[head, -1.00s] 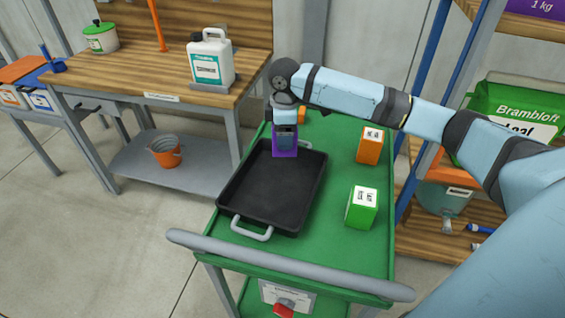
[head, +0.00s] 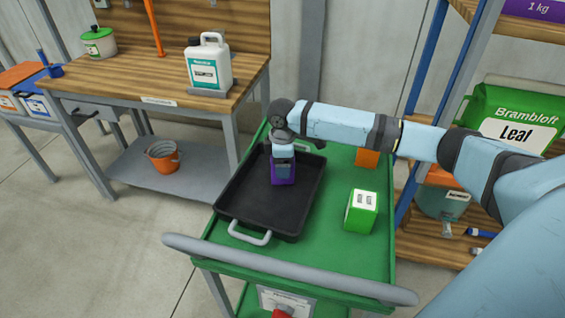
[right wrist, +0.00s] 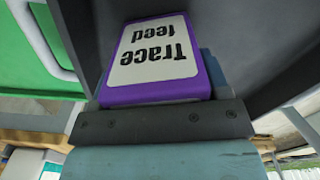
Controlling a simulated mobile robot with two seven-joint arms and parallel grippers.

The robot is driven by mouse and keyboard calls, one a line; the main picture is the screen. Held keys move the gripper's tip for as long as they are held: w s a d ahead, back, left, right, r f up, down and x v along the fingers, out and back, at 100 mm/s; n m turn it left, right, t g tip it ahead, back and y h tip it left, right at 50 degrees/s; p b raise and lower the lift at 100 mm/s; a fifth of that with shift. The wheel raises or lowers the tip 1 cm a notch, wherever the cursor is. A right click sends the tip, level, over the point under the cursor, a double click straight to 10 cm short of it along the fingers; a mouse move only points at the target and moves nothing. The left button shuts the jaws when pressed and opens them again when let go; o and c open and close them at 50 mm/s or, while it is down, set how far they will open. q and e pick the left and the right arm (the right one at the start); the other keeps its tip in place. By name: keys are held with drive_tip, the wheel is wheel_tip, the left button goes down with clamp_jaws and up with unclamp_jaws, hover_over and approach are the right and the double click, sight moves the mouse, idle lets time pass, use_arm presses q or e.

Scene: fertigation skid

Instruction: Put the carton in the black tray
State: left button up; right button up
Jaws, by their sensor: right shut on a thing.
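The purple carton (head: 283,181) is in my right gripper (head: 283,165), over the far middle part of the black tray (head: 258,208). The gripper is shut on it from above. In the right wrist view the carton (right wrist: 155,58) shows a white label reading "Trace feed", with dark tray walls (right wrist: 265,40) on both sides. I cannot tell whether its underside touches the tray floor. The tray lies on a green cart and is otherwise empty. My left gripper is not in view.
A green carton (head: 361,211) and an orange carton (head: 367,159) stand on the green cart (head: 325,240), right of the tray. My right arm passes over the orange one. A workbench (head: 150,85) with a white jug (head: 208,66) stands at the left, and shelves at the right.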

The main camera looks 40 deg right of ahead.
drive_tip(key=o, duration=1.1)
drive_tip(key=shift+f, duration=0.1)
drive_tip(key=shift+o, duration=0.2)
wheel_tip(320, 180, up, 12)
drive_tip(key=shift+r+p, duration=0.2)
drive_tip(key=shift+p, duration=0.65)
